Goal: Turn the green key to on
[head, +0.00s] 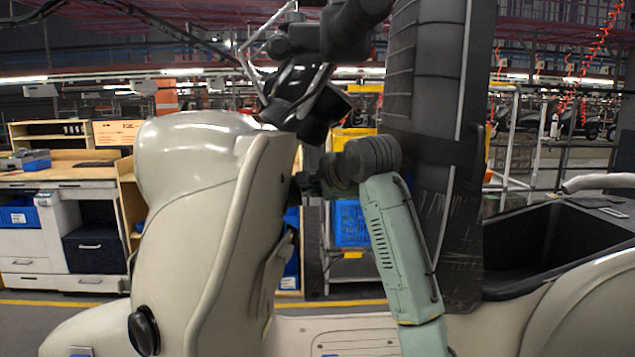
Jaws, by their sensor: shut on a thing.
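A cream scooter (215,230) stands in front of me, with its front shield facing right toward my arm. My gripper (301,186) is at the inner side of this shield, below the handlebar, with its fingertips against or very close to the panel. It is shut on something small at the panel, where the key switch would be. The green key itself is hidden by my gripper and too small to make out. Whether it stands at on or off cannot be seen.
The dark handlebar (305,95) and its parts hang just above my gripper. The scooter's flat floorboard (345,335) lies below my arm. An open dark seat compartment (540,245) is at the right. A workbench (65,175) with blue bins stands behind at the left.

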